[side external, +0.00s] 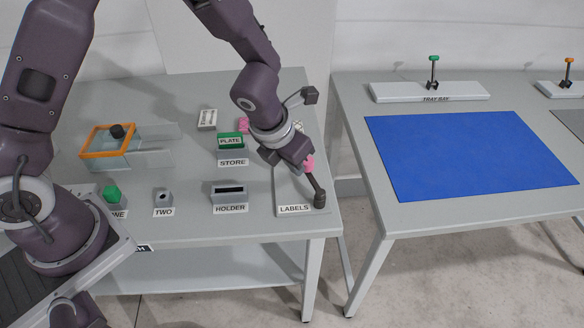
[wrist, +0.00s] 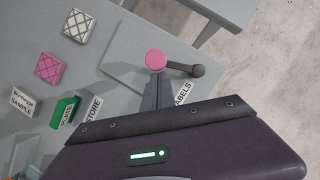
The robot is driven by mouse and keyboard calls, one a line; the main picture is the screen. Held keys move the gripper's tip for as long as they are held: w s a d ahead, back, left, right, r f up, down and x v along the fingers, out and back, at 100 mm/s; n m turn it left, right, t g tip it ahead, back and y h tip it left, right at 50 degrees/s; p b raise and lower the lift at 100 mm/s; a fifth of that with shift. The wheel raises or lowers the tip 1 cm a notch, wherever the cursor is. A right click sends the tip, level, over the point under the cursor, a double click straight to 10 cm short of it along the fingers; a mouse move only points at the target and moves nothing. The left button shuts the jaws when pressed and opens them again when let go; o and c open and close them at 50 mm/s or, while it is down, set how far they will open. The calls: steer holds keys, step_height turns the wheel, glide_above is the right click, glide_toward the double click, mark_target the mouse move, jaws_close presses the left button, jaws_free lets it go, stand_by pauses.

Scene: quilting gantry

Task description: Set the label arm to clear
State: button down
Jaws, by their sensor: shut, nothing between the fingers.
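The label arm (side external: 316,184) is a dark lever on the grey LABELS plate (side external: 289,190), with a pink round knob (side external: 309,162) at one end and a dark round end toward the front. In the wrist view the pink knob (wrist: 156,59) sits just beyond my fingertips, and the dark lever (wrist: 182,67) runs right from it to its dark end (wrist: 198,71). My gripper (wrist: 156,76) is shut and empty, right at the pink knob; I cannot tell whether it touches. In the side view my gripper (side external: 305,164) partly hides the knob. No clear mark shows.
A green PLATE block (side external: 231,141), a pink patterned block (wrist: 50,68) and a white patterned block (wrist: 79,25) lie left of the plate. A HOLDER (side external: 229,193) stands further left. An orange-rimmed clear box (side external: 107,140) is at far left. A blue mat (side external: 470,155) covers the right table.

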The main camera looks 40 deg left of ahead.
mark_target(312, 160)
steer(key=shift+w+m+h, duration=0.5)
steer(key=shift+w+m, duration=0.3)
steer(key=shift+m, duration=0.4)
steer(key=shift+w+d, duration=0.2)
steer(key=shift+w, duration=0.3)
steer(key=shift+w+d, duration=0.15)
steer(key=shift+w, duration=0.3)
steer(key=shift+w+d, duration=0.1)
steer(key=shift+w, duration=0.1)
steer(key=s+a+r, duration=0.4)
steer(key=s+r, duration=0.2)
steer(key=r, duration=0.3)
steer(key=shift+s+a, duration=0.25)
steer(key=shift+s, duration=0.15)
steer(key=shift+r, duration=0.1)
